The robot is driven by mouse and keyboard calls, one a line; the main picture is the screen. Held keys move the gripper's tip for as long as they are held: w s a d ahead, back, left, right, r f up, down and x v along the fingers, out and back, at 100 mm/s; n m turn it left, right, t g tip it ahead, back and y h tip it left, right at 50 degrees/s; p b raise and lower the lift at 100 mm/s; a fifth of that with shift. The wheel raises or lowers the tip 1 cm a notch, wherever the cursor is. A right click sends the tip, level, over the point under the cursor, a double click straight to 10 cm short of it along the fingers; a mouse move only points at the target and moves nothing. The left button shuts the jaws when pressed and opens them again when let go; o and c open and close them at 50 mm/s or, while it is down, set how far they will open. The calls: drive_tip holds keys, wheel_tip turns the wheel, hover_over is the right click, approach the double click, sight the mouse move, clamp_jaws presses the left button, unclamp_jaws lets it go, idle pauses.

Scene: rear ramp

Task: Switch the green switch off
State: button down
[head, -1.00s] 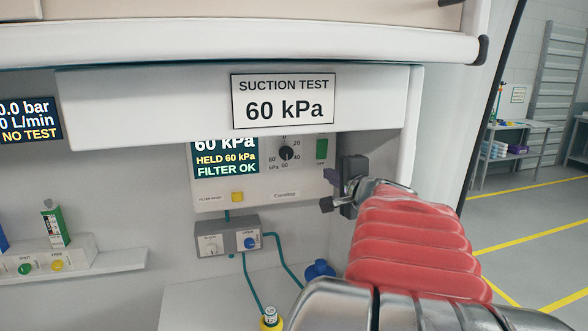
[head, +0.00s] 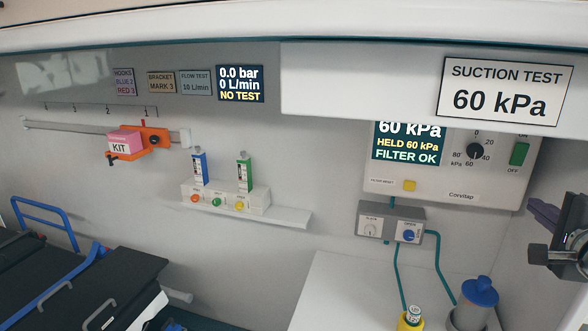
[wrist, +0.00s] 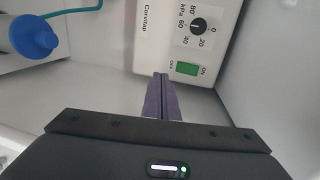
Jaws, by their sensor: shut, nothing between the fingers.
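The green switch (head: 519,154) is on the right side of the pale suction panel (head: 450,188), with the word OFF below it. In the wrist view the green switch (wrist: 187,69) lies between the words ON and OFF; I cannot tell which way it is tipped. My gripper (head: 540,211) is at the right edge of the head view, below and right of the switch. In the wrist view its purple fingers (wrist: 161,80) are shut and empty. Their tips show just beside the OFF end of the switch, seemingly apart from it.
The dial (head: 475,150) is left of the switch, and a yellow button (head: 409,186) is lower on the panel. A sign reading 60 kPa (head: 507,91) hangs above. A blue-lidded jar (head: 477,302) stands below on a white counter (head: 345,290).

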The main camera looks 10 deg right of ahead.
drive_tip(key=w+a+f+n+y, duration=0.4)
drive_tip(key=w+a+n+y, duration=0.25)
drive_tip(key=w+a, duration=0.7)
drive_tip(key=w+a+f+n+g+y, duration=0.15)
drive_tip(key=a+n, duration=0.25)
drive_tip(key=a, duration=0.6)
drive_tip(key=w+a+f+n+g+y, duration=0.15)
drive_tip(key=a+n, duration=0.25)
drive_tip(key=a, duration=0.5)
drive_tip(key=s+a+f+n+g, duration=0.4)
drive_tip(key=s+a+f+n, duration=0.35)
drive_tip(key=s+a, duration=0.45)
drive_tip(key=s+d+f+n+g+h, duration=0.1)
drive_tip(key=s+f, duration=0.3)
drive_tip(key=s, duration=0.4)
drive_tip(key=shift+s+d+n, duration=0.25)
drive_tip(key=shift+d+n, duration=0.25)
drive_tip(key=shift+d, duration=0.25)
drive_tip(key=c, duration=2.5)
unclamp_jaws()
drive_tip(key=shift+f+h, duration=0.1)
drive_tip(key=shift+h, duration=0.15)
drive_tip(key=shift+c, duration=0.2)
